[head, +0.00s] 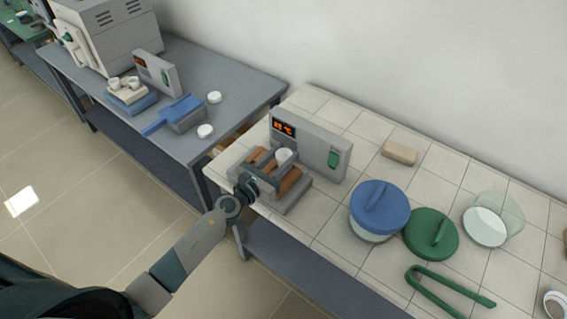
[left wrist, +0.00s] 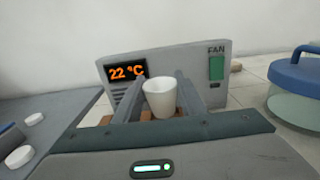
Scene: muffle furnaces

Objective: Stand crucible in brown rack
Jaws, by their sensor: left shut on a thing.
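A small white crucible (head: 284,155) is held upright between the fingers of my left gripper (head: 279,160), which is shut on it. In the left wrist view the crucible (left wrist: 160,98) shows between the two grey fingers. The brown rack (head: 290,180) lies on a grey base under and around the gripper, and my gripper hides part of it. Brown bits of the rack (left wrist: 150,115) show below the crucible. I cannot tell whether the crucible's bottom touches the rack. My right gripper is not in view.
A grey fan unit (head: 325,150) reading 22 °C stands right behind the rack. A blue-lidded jar (head: 380,208), a green lid (head: 430,233) and green tongs (head: 445,292) lie to the right on the tiled bench. A furnace (head: 108,35) stands on the grey table at left.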

